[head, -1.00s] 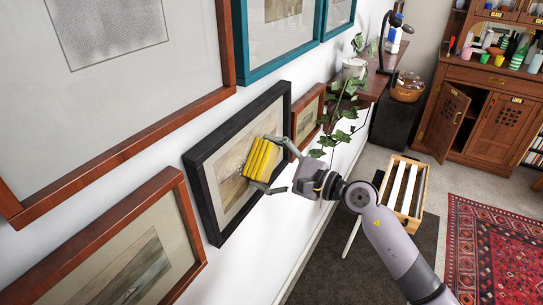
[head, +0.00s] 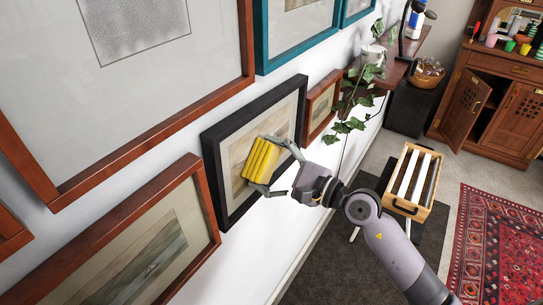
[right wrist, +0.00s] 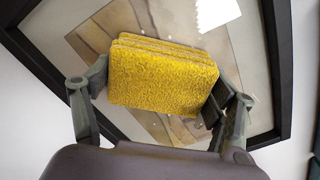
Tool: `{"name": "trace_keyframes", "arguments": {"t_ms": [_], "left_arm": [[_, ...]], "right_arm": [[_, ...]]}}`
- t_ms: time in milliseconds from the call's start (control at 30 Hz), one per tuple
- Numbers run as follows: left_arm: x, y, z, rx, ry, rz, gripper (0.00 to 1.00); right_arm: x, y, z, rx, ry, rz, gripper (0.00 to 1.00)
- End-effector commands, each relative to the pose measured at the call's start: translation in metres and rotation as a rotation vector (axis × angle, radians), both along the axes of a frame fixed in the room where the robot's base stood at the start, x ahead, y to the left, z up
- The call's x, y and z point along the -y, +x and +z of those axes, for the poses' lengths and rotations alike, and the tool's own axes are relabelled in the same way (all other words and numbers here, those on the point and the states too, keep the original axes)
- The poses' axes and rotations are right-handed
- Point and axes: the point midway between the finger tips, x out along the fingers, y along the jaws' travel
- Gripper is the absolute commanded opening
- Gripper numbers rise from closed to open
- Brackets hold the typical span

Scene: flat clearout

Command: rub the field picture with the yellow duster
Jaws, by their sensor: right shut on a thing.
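The picture in the black frame (head: 285,118) hangs on the white wall and shows pale brown and grey field-like bands. It also fills most of the right wrist view (right wrist: 85,45). My right gripper (head: 263,163) is shut on the yellow duster (head: 258,158), a thick layered block, held in front of the picture's lower left part. In the right wrist view the duster (right wrist: 160,78) sits between both fingers and hides the middle of the picture. I cannot tell whether it touches the surface. A few small white specks show around it. My left gripper is out of view.
A brown-framed picture (head: 140,255) hangs at lower left and a smaller one (head: 320,105) close on the right. A trailing plant (head: 352,100) hangs from a shelf beyond.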

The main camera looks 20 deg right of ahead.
Motion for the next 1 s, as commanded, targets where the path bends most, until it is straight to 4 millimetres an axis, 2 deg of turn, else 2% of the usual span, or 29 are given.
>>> {"name": "trace_keyframes", "arguments": {"t_ms": [200, 533, 1000], "left_arm": [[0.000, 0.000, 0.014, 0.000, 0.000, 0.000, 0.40], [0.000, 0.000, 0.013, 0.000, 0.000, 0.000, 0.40], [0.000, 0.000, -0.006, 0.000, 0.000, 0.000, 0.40]], "right_arm": [[-0.016, -0.012, 0.003, 0.000, 0.001, 0.002, 0.56], [-0.018, -0.014, 0.001, 0.001, 0.001, 0.000, 0.56], [0.009, -0.046, -0.003, -0.001, -0.002, -0.003, 0.56]]}}
